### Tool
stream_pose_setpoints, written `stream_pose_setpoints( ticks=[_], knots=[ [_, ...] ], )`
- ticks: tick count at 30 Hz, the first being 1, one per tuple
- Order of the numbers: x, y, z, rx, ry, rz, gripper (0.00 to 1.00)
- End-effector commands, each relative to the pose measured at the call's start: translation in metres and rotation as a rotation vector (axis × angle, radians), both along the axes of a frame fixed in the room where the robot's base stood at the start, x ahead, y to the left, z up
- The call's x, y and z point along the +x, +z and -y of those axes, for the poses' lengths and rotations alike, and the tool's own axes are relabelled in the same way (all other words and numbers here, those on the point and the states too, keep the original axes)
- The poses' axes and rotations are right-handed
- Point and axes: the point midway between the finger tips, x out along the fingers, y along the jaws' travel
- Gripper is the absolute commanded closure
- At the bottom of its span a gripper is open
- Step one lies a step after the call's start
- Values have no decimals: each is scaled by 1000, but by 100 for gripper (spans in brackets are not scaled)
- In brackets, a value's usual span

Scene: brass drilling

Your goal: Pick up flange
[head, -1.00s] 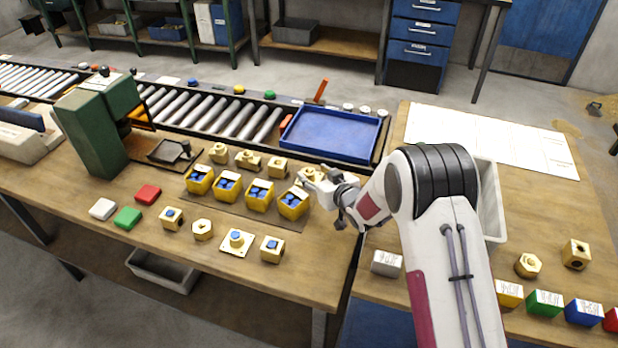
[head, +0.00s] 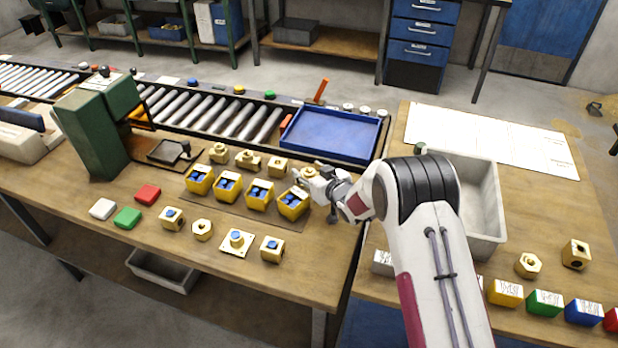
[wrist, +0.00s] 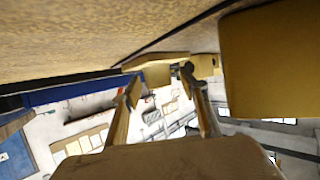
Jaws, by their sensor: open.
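My gripper (head: 313,181) is open, low over the left table, at the right end of the back row of brass parts. A brass part (head: 311,168), probably the flange, is right at its fingertips and partly hidden by them. In the wrist view my two fingers (wrist: 163,85) stand apart, with a brass-coloured piece (wrist: 157,62) at or just beyond their tips. I cannot tell whether they touch it. A square brass plate with a round, blue-centred boss (head: 237,241), also flange-like, lies in the front row, away from my gripper.
Several yellow bins with blue contents (head: 293,203) stand just in front of my gripper. Other brass parts (head: 277,167) sit to its left. A blue tray (head: 332,134) lies behind, by the roller conveyor (head: 215,112). A grey bin (head: 480,205) stands right of my arm.

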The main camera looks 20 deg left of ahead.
Motion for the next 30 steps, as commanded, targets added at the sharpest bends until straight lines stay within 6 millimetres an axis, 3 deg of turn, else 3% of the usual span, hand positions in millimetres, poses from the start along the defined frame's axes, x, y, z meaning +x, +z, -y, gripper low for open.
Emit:
stream_pose_setpoints(
  ticks=[3,8,9,23,30],
  knots=[
    [0,0,0,0,0,0,56],
    [0,0,0,0,0,0,98],
    [0,0,0,0,0,0,100],
    [1,6,-1,3,0,4,100],
    [1,24,-1,3,-1,5,100]
  ],
)
